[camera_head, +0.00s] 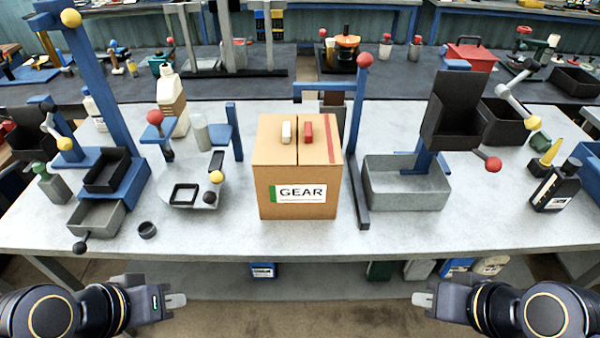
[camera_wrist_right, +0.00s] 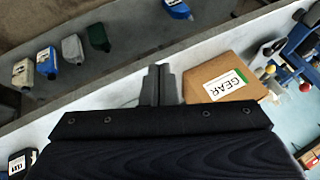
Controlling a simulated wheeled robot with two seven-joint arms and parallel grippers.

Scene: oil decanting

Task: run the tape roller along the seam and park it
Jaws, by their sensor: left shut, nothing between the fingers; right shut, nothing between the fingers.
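A brown cardboard box (camera_head: 297,180) labelled GEAR stands in the middle of the bench. Its top flaps meet in a dark seam that runs front to back. A small white block (camera_head: 286,132) sits on top left of the seam and a small red block (camera_head: 308,132) right of it; I cannot tell which, if either, is the tape roller. A red strip (camera_head: 328,142) lies along the top's right side. My left gripper (camera_head: 175,301) and right gripper (camera_head: 422,299) are shut and empty, in front of the bench. The box also shows in the right wrist view (camera_wrist_right: 222,80).
A blue post with a red ball (camera_head: 364,60) rises just right of the box. A grey bin (camera_head: 407,192) stands further right, below a black tilted bin (camera_head: 454,108). A round stand with a yellow ball (camera_head: 216,177) is left. The bench front before the box is clear.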

